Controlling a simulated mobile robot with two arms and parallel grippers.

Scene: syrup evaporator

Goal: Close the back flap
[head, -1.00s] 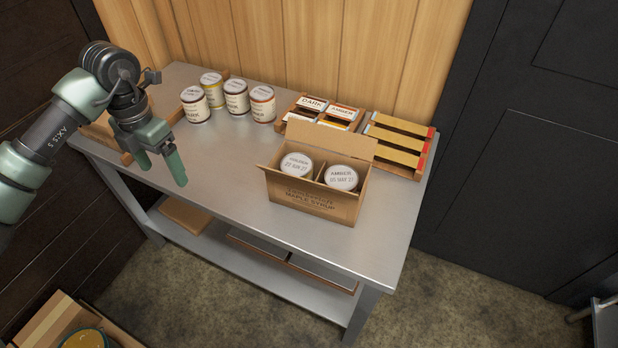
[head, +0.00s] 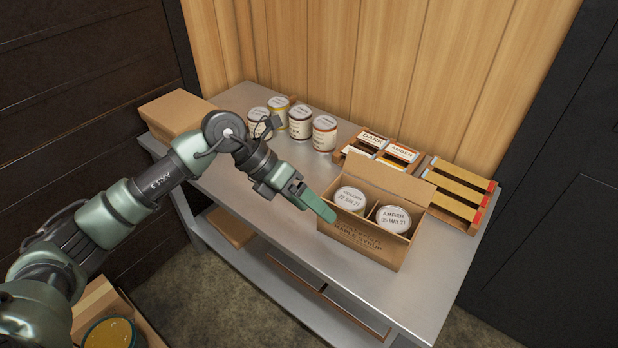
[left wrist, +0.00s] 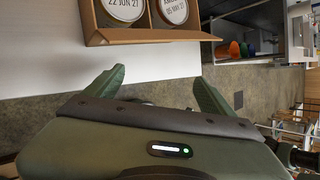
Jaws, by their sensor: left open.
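An open cardboard box (head: 358,240) stands on the metal table and holds two lidded cans, one (head: 349,198) marked 22 JUN 21 and one (head: 393,217) marked AMBER. Its back flap (head: 397,180) stands up behind the cans. My left gripper (head: 318,208) is open and empty at the box's left side, in front of its left edge in the head view. In the left wrist view the box's edge (left wrist: 150,37) lies beyond my spread fingers (left wrist: 162,88), with a visible gap. The flap does not show there. My right gripper is not in view.
Several labelled cans (head: 299,122) stand at the back of the table (head: 285,164). Racks of labels (head: 377,146) and yellow-topped strips (head: 459,187) sit behind the box. A closed carton (head: 180,113) is at the left end. A wooden wall rises behind.

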